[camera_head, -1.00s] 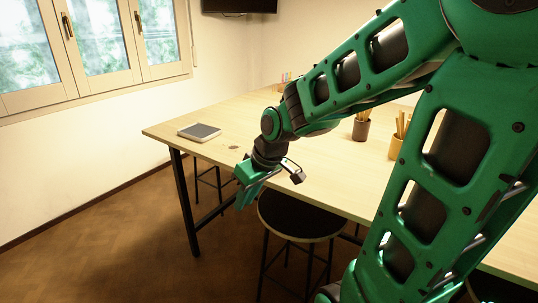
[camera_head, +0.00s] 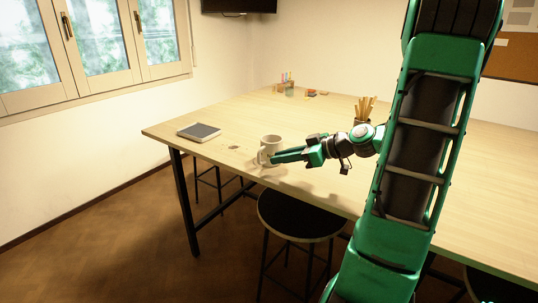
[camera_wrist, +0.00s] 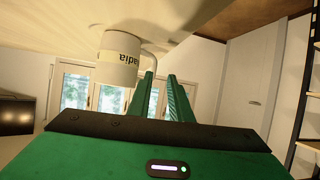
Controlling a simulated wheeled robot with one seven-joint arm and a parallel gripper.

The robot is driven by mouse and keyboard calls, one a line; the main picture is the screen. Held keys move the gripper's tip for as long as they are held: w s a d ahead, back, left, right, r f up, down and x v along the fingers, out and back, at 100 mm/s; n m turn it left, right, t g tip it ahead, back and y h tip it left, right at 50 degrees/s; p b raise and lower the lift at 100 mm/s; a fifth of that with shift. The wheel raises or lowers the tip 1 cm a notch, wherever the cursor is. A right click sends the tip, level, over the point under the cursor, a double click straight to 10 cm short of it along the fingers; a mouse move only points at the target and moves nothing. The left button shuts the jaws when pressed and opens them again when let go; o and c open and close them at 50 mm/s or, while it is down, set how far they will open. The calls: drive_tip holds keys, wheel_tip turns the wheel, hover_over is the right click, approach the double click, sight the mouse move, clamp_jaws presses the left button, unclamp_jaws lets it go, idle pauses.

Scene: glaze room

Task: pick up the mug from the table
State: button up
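A white mug (camera_head: 270,144) stands upright on the wooden table (camera_head: 215,158), near its front edge. In the wrist view the picture is upside down; the mug (camera_wrist: 118,58) shows dark lettering and a handle on the right. My gripper (camera_head: 274,157) is low over the table at the mug's right side, fingers pointing left at it. In the wrist view the two green fingers (camera_wrist: 161,76) are apart with nothing clearly between them. The handle is by the tip of the left finger; I cannot tell whether they touch.
A dark-covered book (camera_head: 199,131) lies at the table's left corner. A holder with wooden sticks (camera_head: 366,108) stands behind my arm. Small colored items (camera_head: 289,86) are at the back. A black stool (camera_head: 298,216) is under the front edge. The table left of the mug is mostly clear.

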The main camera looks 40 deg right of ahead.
sight(258, 155)
drive_tip(key=shift+d+r+t, duration=0.15)
drive_tip(key=shift+d+t, duration=0.15)
drive_tip(key=shift+d, duration=0.15)
drive_tip(key=shift+w, duration=0.15)
drive_tip(key=x, duration=1)
drive_tip(key=shift+w+d, duration=0.1)
drive_tip(key=shift+w, duration=0.1)
clamp_jaws()
